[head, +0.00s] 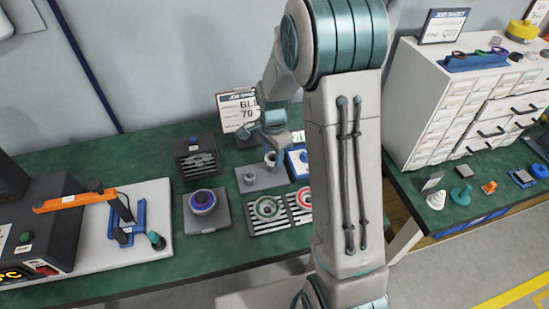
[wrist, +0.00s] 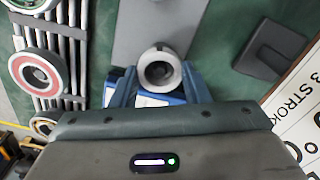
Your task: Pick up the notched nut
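A grey ring-shaped part, which I take as the notched nut (wrist: 160,52), sits between my gripper's fingertips (wrist: 160,72) in the wrist view. It has a dark round hole and a small notch at its upper rim. The blue-teal fingers close in on its left and right sides and appear to touch it. In the head view my gripper (head: 268,136) points down, with the nut (head: 270,159) under it, by the far edge of a grey plate (head: 272,181). Whether the nut touches the plate is unclear. The plate also shows in the wrist view (wrist: 155,25).
A small grey post (head: 249,178) stands on the plate. A blue box (head: 297,163) is close by on the right. Striped blocks with a green ring (head: 267,208) and a red ring (head: 302,199) lie in front. A job sheet (head: 236,111) stands behind.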

